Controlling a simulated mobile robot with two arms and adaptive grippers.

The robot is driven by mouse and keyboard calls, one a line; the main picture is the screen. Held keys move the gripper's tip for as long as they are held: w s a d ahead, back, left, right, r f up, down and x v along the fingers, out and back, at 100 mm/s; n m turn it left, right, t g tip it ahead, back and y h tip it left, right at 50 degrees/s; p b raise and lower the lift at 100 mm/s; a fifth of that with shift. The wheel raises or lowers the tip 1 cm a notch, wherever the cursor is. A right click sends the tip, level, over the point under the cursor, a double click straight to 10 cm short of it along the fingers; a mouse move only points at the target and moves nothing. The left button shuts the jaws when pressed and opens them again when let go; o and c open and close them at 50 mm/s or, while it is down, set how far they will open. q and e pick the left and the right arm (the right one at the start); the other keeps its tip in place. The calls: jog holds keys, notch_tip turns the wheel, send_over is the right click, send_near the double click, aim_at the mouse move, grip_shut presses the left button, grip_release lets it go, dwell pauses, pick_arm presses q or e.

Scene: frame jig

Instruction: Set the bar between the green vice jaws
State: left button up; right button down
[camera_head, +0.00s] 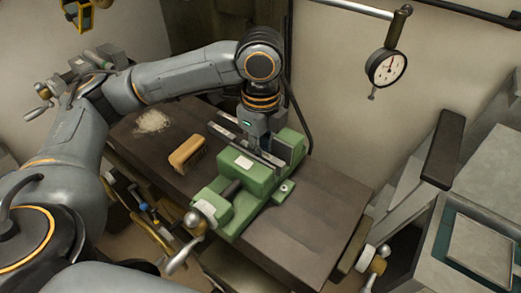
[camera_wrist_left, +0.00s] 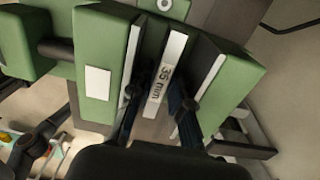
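The green vice (camera_head: 238,190) stands on the dark bench with its jaws apart. A narrow pale bar marked "35 mm" (camera_wrist_left: 167,75) shows in the left wrist view. It lies lengthwise between the left jaw (camera_wrist_left: 100,65) and the right jaw (camera_wrist_left: 232,85), with dark gaps on both sides. My left gripper (camera_head: 263,147) points down into the vice opening. In the left wrist view its two fingers (camera_wrist_left: 158,105) are on either side of the bar; whether both touch it I cannot tell. The bar's underside is hidden. My right gripper is not in view.
A tan brush or block (camera_head: 187,153) and a pale heap of shavings (camera_head: 152,121) lie on the bench (camera_head: 300,235) left of the vice. A dial gauge (camera_head: 385,67) hangs at the back right. The bench right of the vice is clear.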

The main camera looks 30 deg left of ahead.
pick_arm(q)
jog(key=shift+w+r+p, duration=0.2)
jog(key=shift+r+p, duration=1.75)
jog(key=shift+p, duration=0.3)
jog(key=shift+d+r+p, duration=0.1)
jog(key=shift+r+p, duration=0.8)
jog(key=shift+p, duration=0.35)
jog(key=shift+r+b, duration=0.15)
jog(key=shift+b, duration=0.2)
jog(key=shift+r, duration=2)
jog(key=shift+s, duration=0.1)
